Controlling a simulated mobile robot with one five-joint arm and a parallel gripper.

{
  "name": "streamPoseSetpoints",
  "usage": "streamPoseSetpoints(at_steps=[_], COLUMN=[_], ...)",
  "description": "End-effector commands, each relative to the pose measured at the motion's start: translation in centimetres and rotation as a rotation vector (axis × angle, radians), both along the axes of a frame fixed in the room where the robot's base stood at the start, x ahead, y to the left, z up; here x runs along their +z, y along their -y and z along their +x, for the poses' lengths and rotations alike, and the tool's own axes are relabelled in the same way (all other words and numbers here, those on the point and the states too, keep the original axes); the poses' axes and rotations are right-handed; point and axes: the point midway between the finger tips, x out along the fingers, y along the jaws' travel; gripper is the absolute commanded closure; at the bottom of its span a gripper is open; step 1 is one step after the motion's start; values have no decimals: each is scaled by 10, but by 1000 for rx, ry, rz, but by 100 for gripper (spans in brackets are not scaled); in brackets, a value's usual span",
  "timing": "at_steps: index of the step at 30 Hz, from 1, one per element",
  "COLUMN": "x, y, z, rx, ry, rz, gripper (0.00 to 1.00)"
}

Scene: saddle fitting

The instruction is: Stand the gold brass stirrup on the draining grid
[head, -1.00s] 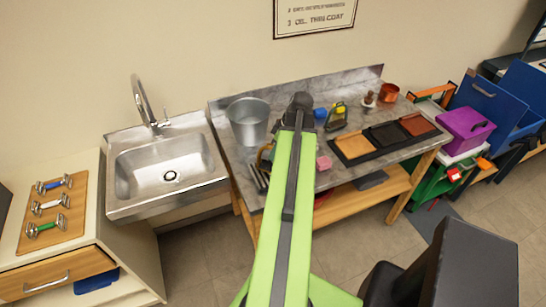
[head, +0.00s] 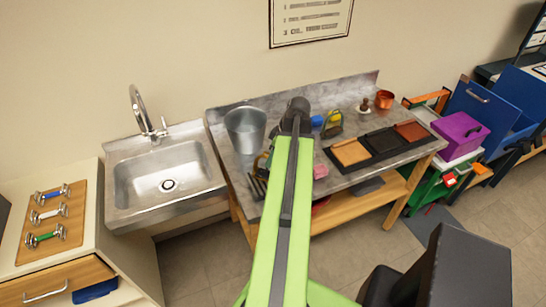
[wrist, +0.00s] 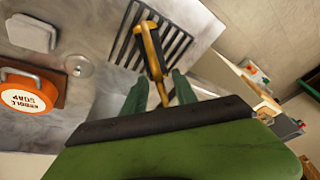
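The gold brass stirrup (wrist: 153,55) shows in the wrist view in front of my gripper (wrist: 160,82), with its near part between the two green fingers. Gaps show on both sides of it, so the fingers look open around it rather than pressed on it. The draining grid (wrist: 175,48) is a row of dark bars behind the stirrup; I cannot tell whether the stirrup touches it. In the head view the stirrup (head: 262,162) shows partly beside my arm, next to the grid (head: 257,186). My gripper is hidden there behind my arm.
A metal bucket (head: 246,130) stands behind the grid on the grey bench. A sink (head: 165,183) is to the left. A pink block (head: 320,171) and a tray (head: 376,147) lie to the right. An orange soap tin (wrist: 30,90) shows in the wrist view.

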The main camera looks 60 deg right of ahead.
Motion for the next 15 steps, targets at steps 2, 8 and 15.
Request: streamPoseSetpoints(at_steps=[2,8,15], x=[24,70,100], y=[2,9,15], z=[-5,-19,-32], rx=[-1,-2,-1], ry=[0,0,0], rz=[0,1,0], gripper=[66,66,66])
